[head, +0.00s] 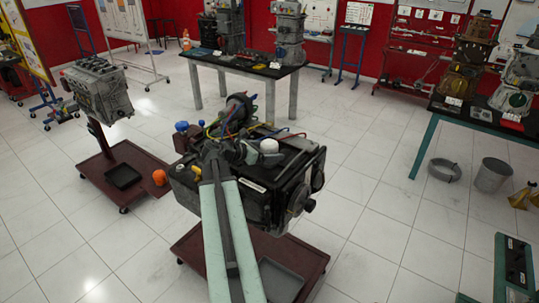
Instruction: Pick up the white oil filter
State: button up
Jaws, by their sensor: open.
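The white oil filter (269,146) shows as a small pale round-topped cylinder on top of the dark engine (262,197) in the middle of the head view. My arm reaches up from the bottom edge over the engine. My gripper (255,151) is open, just left of and close to the filter. The filter's lower part is hidden, and I cannot tell whether the jaws touch it or are around it.
Coloured wires and hoses crowd the engine top. Its maroon cart (192,246) holds a grey tray (281,281). Another engine (98,90) stands on a cart at left. A table (245,72) with engine parts is behind. A bucket (492,175) is at right, with open tiled floor between.

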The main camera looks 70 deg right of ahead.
jog(key=x, duration=0.3)
jog(key=shift+a+f+b, duration=0.1)
jog(key=shift+b, duration=0.25)
jog(key=c, duration=1.7)
jog(key=shift+r, duration=0.25)
